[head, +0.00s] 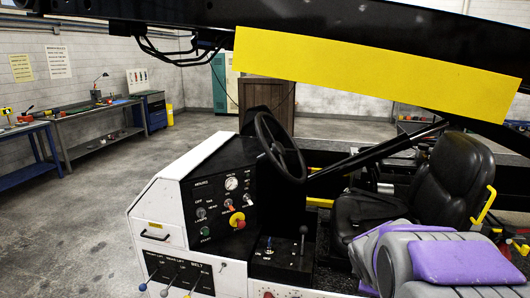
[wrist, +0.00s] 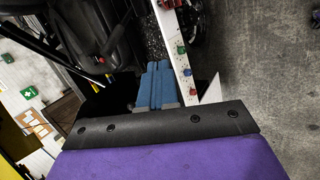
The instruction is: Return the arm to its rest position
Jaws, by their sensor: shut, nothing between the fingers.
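My arm (head: 440,262), grey and purple, shows at the lower right of the head view, folded close in front of the driver's seat. My gripper (wrist: 159,68) shows in the wrist view as two blue fingers lying side by side, shut with nothing between them. Behind them the wrist view shows part of the belt loader: a black seat area and a white-edged panel (wrist: 185,72) with red and green controls. The fingers appear clear of the panel, though the exact gap cannot be told. The gripper's fingers cannot be made out in the head view.
The loader's control console (head: 222,215) with knobs and levers, steering wheel (head: 279,146) and black seat (head: 455,180) stand ahead. A yellow-marked black beam (head: 375,75) crosses overhead. Workbenches (head: 100,128) line the left wall; the concrete floor (head: 95,205) between is clear.

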